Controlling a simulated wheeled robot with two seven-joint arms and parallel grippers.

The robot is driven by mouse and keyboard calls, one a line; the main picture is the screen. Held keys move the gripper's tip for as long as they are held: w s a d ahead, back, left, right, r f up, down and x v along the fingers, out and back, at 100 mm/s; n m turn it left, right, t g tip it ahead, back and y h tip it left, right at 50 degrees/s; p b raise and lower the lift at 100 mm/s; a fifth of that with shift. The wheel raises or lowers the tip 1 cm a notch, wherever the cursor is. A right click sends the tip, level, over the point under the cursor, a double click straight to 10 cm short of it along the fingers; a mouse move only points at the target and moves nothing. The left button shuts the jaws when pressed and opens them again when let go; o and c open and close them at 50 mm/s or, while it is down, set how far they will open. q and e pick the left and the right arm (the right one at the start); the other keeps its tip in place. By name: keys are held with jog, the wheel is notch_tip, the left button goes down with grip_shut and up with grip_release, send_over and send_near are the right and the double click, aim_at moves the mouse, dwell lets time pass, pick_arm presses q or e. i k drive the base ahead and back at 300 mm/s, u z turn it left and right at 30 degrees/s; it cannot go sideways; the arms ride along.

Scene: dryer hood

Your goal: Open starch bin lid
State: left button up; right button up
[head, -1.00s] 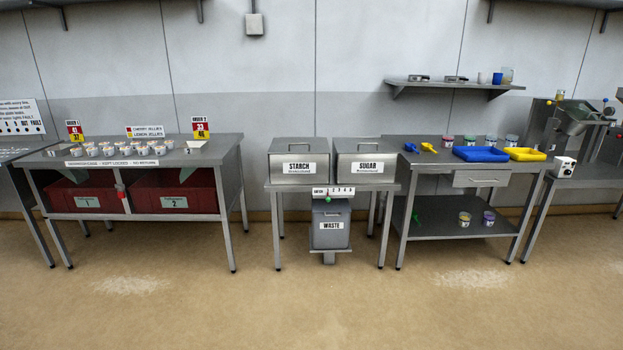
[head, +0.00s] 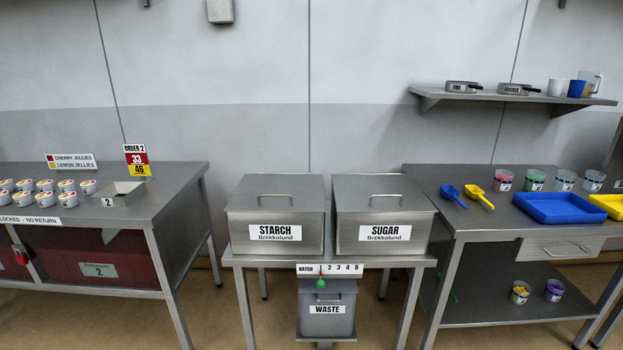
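The starch bin (head: 275,240) is a grey metal box with a white STARCH label on its front. Its lid (head: 276,184) is shut and has a bar handle (head: 275,197) on top. It stands on a small metal table (head: 340,262), left of a matching sugar bin (head: 384,240) whose lid is also shut. Neither of my grippers shows in the head view.
A waste bin (head: 327,315) hangs under the small table below a batch strip (head: 329,269). The left table (head: 185,190) holds several cups. The right table (head: 450,218) holds scoops, jars and trays. A wall shelf (head: 480,98) is above. Gaps separate the tables.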

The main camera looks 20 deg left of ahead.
aim_at(256, 192)
jog(key=z, duration=0.1)
jog(key=i, duration=1.15)
jog(key=z, duration=0.05)
